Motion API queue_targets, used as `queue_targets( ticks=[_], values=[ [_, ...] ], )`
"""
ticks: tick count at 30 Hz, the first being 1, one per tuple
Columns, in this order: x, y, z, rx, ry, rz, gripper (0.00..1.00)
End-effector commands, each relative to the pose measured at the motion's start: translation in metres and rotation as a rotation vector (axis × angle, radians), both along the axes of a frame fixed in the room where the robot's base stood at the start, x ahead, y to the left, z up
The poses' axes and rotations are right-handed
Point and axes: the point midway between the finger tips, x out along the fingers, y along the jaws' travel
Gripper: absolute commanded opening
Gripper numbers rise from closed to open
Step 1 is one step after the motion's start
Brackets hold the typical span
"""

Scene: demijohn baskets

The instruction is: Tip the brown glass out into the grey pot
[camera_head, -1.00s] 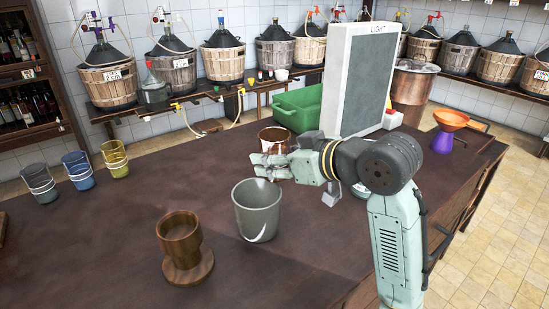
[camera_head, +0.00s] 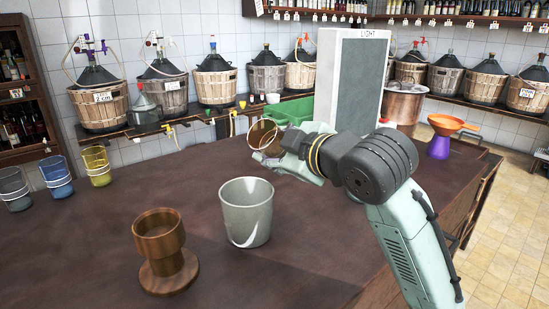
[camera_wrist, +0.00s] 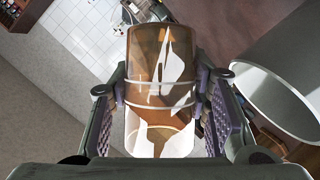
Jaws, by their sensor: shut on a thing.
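The brown glass (camera_head: 264,134) is held in my gripper (camera_head: 268,152), above the table and behind the grey pot. It looks tilted, with its round mouth turned to the left and toward the head camera. In the wrist view the see-through brown glass (camera_wrist: 160,75) sits between both finger pads, with pale bands around it. The grey pot (camera_head: 246,215) stands upright on the table, in front of and a little left of my gripper. Its rim shows at the right of the wrist view (camera_wrist: 284,102). What the glass holds is unclear.
A wooden cup on a round stand (camera_head: 165,255) is left of the pot. The table's front left is clear.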

Motion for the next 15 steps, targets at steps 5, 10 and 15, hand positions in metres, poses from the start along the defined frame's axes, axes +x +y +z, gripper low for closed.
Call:
queue_targets(
  ticks=[5,10,15],
  values=[
    [0.0006,-0.0003,-0.0066,-0.08,-0.081,0.0,0.03],
    [0.0012,-0.0009,-0.0025,-0.124,-0.125,0.0,0.03],
    [0.0012,-0.0011,-0.0026,-0.121,-0.123,0.0,0.03]
  ],
)
